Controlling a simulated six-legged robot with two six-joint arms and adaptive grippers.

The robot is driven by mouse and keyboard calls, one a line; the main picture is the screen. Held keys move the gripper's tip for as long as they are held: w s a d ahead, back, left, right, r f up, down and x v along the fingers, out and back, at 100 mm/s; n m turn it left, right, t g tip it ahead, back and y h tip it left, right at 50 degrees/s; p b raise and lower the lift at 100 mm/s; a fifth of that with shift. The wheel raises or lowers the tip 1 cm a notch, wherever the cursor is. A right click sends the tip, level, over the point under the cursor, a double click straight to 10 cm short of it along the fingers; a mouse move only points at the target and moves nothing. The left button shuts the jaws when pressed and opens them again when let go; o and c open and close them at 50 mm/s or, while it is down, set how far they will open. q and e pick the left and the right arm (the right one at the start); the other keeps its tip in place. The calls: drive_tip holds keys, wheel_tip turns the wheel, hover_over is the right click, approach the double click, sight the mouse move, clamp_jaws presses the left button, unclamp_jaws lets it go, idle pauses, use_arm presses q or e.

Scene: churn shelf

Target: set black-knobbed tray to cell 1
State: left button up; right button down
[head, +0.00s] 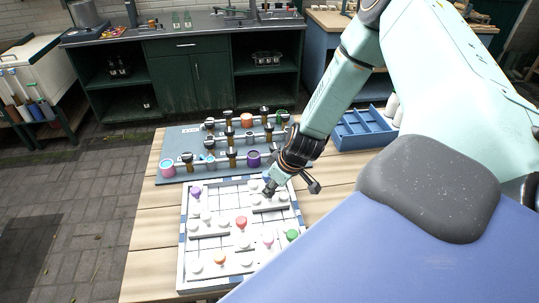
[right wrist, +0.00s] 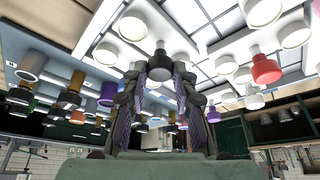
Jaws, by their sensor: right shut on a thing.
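The white gridded board (head: 182,262) lies on the wooden table. It bears grey trays with white and coloured knobs. My right gripper (head: 268,191) is over the far right part of the board, shut on a black knob (right wrist: 160,66), which shows between its fingertips in the right wrist view (right wrist: 162,82). The black-knobbed tray (head: 268,209) lies under this gripper and is partly covered by it; white knobs stand on it. I cannot tell whether it touches the board. My left gripper is not in view.
Purple (head: 196,191), red (head: 241,222), green (head: 292,235), pink (head: 267,239) and orange (head: 219,258) knobs stand on the board. A blue divided crate (head: 362,140) stands at the right.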

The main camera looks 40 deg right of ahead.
drive_tip(key=shift+s+f, duration=0.1)
drive_tip(key=c, duration=1.1)
unclamp_jaws()
drive_tip(key=shift+d, duration=0.2)
drive_tip(key=shift+o, duration=0.2)
drive_tip(key=shift+a, duration=0.1)
drive_tip(key=shift+a, duration=0.1)
